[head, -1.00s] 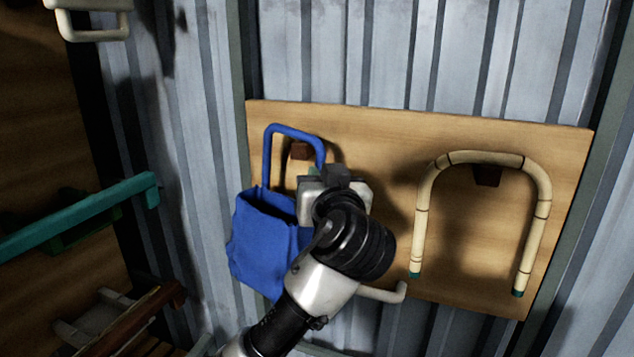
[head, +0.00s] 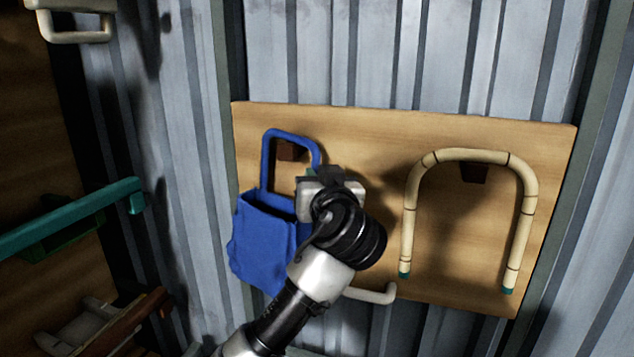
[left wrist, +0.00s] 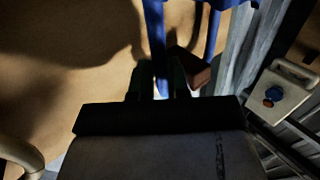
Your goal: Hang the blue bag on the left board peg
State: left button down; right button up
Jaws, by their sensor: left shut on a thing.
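The blue bag (head: 262,245) hangs upright in front of the left part of the wooden board (head: 375,230). Its stiff blue handle (head: 267,165) forms a loop, and the reddish-brown left peg (head: 291,151) shows inside that loop, below its top bar. My left gripper (head: 316,178) is shut on the right side of the handle; the fingertips are mostly hidden. In the left wrist view, the peg (left wrist: 194,68) shows between two blue handle sides, one of them between dark fingers (left wrist: 160,80). I cannot tell whether the handle touches the peg. My right gripper is not in view.
A cream rattan arch (head: 470,155) hangs at the board's right peg (head: 474,173). A pale curved rod end (head: 385,293) shows below my arm. A teal bar (head: 75,215) juts in at left. Corrugated metal wall (head: 430,50) stands behind the board.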

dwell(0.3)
pick_arm(q)
jog(key=c, duration=1)
grip_release()
jog(key=b+v, duration=0.5)
jog(key=v, duration=0.6)
jog(key=shift+a, duration=0.1)
